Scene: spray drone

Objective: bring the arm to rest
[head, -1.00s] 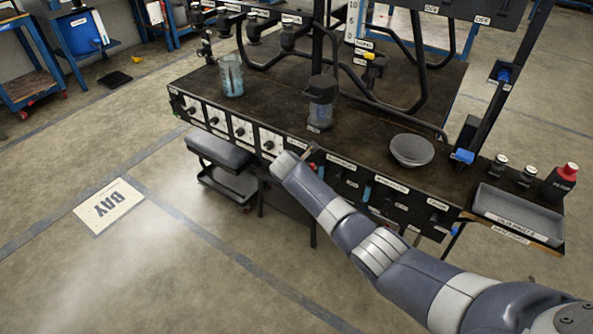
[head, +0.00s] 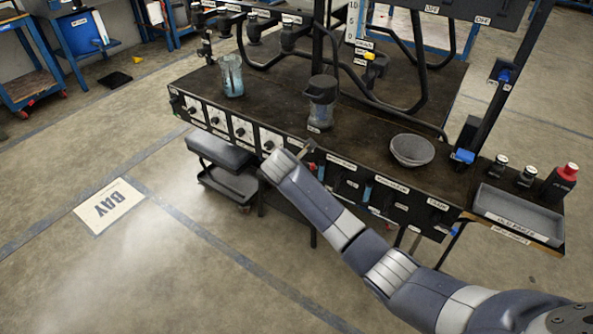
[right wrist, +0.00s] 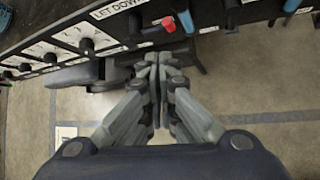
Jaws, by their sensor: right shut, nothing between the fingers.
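My right arm (head: 335,220) reaches in from the lower right in the head view, in front of the bench's front panel. In the right wrist view my right gripper (right wrist: 157,64) is shut and empty, with both fingers together. The fingertips are below the panel's edge in that picture, close to a red knob (right wrist: 168,24); whether they touch anything cannot be told. My left gripper is not in view.
The dark bench (head: 365,150) holds a bluish cup (head: 232,76), a lidded jar (head: 321,103) and a grey bowl (head: 412,150). A grey tray (head: 517,214) and a red-capped bottle (head: 560,182) are at right. A padded stool (head: 219,152) stands by the panel.

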